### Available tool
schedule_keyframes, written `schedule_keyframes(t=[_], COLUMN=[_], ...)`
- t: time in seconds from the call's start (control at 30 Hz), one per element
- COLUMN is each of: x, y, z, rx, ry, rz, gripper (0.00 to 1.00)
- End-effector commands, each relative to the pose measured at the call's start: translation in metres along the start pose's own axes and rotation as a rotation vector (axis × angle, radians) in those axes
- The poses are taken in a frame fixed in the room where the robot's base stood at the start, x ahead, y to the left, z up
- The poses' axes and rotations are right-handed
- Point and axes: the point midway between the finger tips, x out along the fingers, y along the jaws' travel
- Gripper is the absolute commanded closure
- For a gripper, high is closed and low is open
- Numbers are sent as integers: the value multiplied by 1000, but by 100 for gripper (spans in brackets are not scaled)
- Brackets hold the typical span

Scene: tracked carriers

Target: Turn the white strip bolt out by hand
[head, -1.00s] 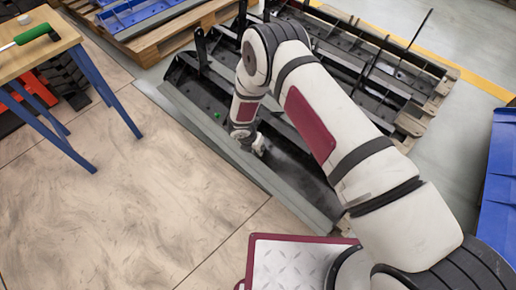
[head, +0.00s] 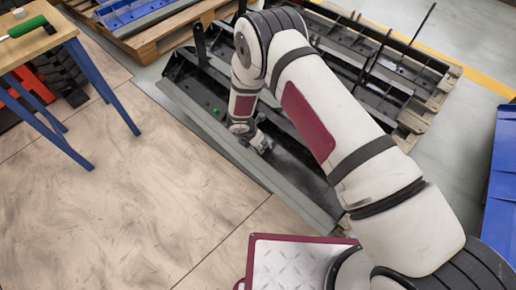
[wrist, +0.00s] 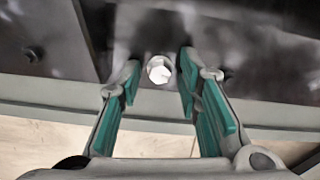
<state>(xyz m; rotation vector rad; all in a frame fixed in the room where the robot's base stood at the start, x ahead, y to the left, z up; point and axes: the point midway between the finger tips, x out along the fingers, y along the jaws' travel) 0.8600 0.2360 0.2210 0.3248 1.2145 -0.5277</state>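The white strip bolt (wrist: 159,70) shows its pale hex head on the dark metal face in the wrist view. My gripper (wrist: 158,78) is open, with one teal-padded finger on each side of the bolt head. Gaps show between the head and both fingers, and nothing is held. I cannot tell how far the fingertips are from the face. In the head view my gripper (head: 264,146) is low over the dark carrier with the long grey strip (head: 285,187). The white bolt cannot be made out there.
A dark bolt (wrist: 32,54) sits left on the same metal in the wrist view. A green bolt (head: 215,111) is farther along the carrier. More dark carriers lie on a pallet (head: 410,125) behind. A workbench (head: 40,40) stands left; the floor (head: 130,190) before it is clear.

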Motion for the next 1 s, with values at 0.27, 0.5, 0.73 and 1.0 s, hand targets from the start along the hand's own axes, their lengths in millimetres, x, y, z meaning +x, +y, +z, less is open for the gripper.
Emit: schedule_keyframes(t=[0.27,0.5,0.73,1.0], x=[0,0,0,0], y=[0,0,0,0], z=[0,-1,0,0], rx=[462,781,1281,1712], ry=[-1,-2,-1,-2], rz=[0,1,1,2], gripper=[68,68,68,68])
